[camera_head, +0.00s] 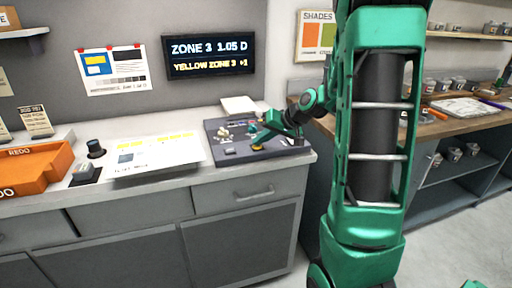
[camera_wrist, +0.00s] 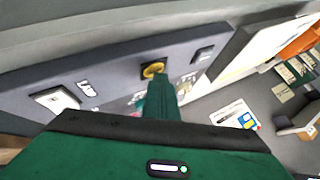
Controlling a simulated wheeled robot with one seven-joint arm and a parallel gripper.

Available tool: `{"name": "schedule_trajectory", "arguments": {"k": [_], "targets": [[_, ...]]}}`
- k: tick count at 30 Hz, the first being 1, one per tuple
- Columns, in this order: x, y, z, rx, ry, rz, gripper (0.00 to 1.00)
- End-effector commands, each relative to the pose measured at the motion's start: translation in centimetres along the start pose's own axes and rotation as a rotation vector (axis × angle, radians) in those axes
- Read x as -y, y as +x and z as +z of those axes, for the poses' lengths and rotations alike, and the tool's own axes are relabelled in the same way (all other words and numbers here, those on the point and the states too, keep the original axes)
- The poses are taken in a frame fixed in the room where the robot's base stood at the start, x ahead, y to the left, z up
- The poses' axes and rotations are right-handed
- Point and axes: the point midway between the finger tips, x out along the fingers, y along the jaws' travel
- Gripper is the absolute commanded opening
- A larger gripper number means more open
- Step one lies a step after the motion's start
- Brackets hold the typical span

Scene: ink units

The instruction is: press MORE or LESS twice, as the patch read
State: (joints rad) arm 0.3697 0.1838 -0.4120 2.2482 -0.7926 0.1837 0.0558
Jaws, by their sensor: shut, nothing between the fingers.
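The dark grey control panel (camera_head: 222,130) lies on the counter, with small keys and pale lettering on it. My gripper (camera_head: 256,136) is shut and empty, low over the panel.
The wall display (camera_head: 208,55) reads "ZONE 3 1.05 D" and "YELLOW ZONE 3 +1". A printed sheet (camera_head: 150,155) lies left of the panel. A white pad (camera_head: 239,105) lies behind the panel.

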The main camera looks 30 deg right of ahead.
Motion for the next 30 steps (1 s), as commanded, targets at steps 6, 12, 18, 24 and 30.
{"name": "schedule_trajectory", "arguments": {"k": [6, 12, 18, 24, 30], "targets": [[0.0, 0.0, 0.1, 0.002, 0.001, 0.000, 0.00], [0.2, -0.2, -0.1, 0.001, 0.000, 0.000, 0.00], [0.7, -0.9, -0.7, 0.000, 0.000, 0.000, 0.00], [0.9, -1.3, -0.9, 0.001, 0.001, 0.000, 0.00], [0.9, -1.3, -0.9, 0.001, 0.001, 0.000, 0.00]]}}
